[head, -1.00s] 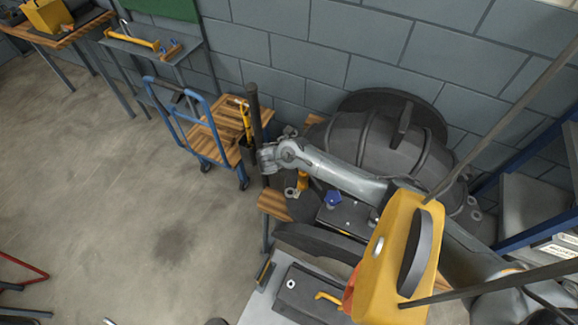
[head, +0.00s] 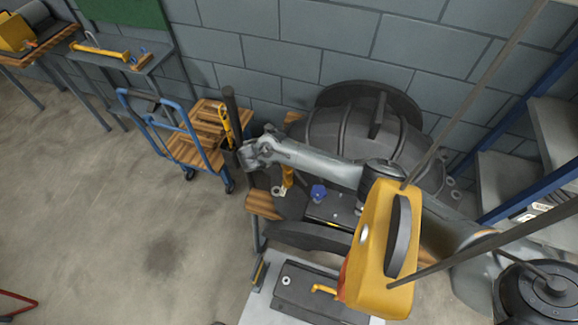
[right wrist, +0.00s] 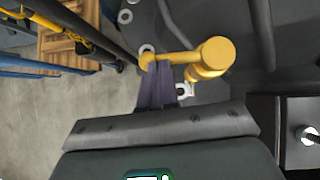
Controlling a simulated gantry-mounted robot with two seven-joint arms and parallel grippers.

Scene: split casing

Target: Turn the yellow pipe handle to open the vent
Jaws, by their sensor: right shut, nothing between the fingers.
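The yellow pipe handle (right wrist: 205,58) shows in the right wrist view as a short bar with a thick round end on the right. Its thin left end lies at the tips of my right gripper (right wrist: 154,70). The dark fingers are shut together with nothing between them; I cannot tell whether the tips touch the bar. In the head view a yellow piece (head: 288,178) shows just below my right arm, beside the dark casing (head: 345,130). The right fingers are hard to make out there. My left gripper is not in view.
A blue trolley (head: 184,150) with wooden boards stands left of the arm's end, close to a dark upright pole (head: 230,115). A dark box with another yellow handle (head: 323,289) lies at the bottom. Blue shelving (head: 530,190) stands right.

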